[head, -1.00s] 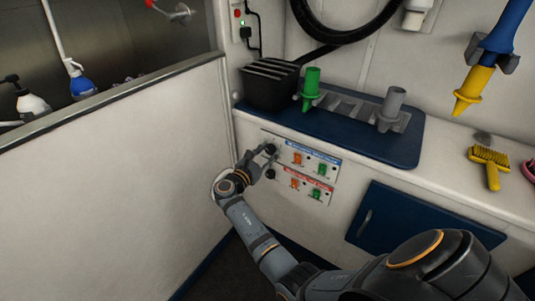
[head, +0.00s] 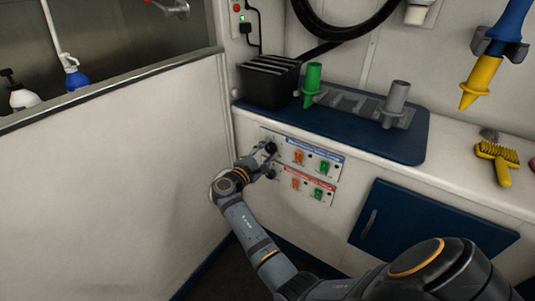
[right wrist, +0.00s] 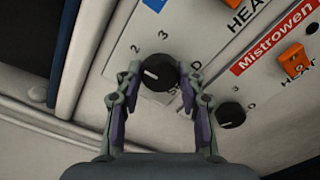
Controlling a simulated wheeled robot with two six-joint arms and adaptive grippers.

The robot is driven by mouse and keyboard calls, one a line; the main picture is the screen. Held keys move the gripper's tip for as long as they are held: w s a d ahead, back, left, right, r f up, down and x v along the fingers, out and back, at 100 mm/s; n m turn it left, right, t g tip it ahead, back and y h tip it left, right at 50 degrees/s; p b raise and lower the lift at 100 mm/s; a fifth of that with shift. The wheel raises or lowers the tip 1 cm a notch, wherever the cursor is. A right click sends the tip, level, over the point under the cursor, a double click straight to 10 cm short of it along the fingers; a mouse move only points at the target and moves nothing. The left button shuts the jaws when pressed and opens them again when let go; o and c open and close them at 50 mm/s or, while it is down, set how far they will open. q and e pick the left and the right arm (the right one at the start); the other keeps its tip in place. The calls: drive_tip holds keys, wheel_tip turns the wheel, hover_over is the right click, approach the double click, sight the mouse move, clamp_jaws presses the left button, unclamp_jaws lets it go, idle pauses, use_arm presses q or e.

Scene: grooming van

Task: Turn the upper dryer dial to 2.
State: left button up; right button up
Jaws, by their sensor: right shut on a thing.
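The upper dryer dial (head: 271,147) is a round black knob on the white panel, beside the blue label strip. In the right wrist view the upper dial (right wrist: 158,72) sits between the fingers of my right gripper (head: 265,158), which is shut on it. Its white pointer mark faces left. A printed 2 and 3 show above the knob; the finger and knob cover part of the scale, so I cannot tell the exact setting. The lower dial (right wrist: 230,115) is apart, to the right of the fingers. My left gripper is out of view.
Orange and green switches (head: 299,157) sit right of the dials, with a red label strip (head: 310,181) below. A blue mat (head: 400,150) above holds a green nozzle (head: 312,80) and a grey nozzle (head: 396,100). A white partition wall (head: 120,170) stands close left.

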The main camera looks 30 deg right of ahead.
sight(273, 121)
drive_tip(key=shift+m, duration=0.4)
drive_tip(key=o, duration=1.2)
wheel_tip(273, 121, up, 10)
drive_tip(key=shift+a+f, duration=0.15)
drive_tip(key=shift+f, duration=0.1)
drive_tip(key=shift+r, duration=0.25)
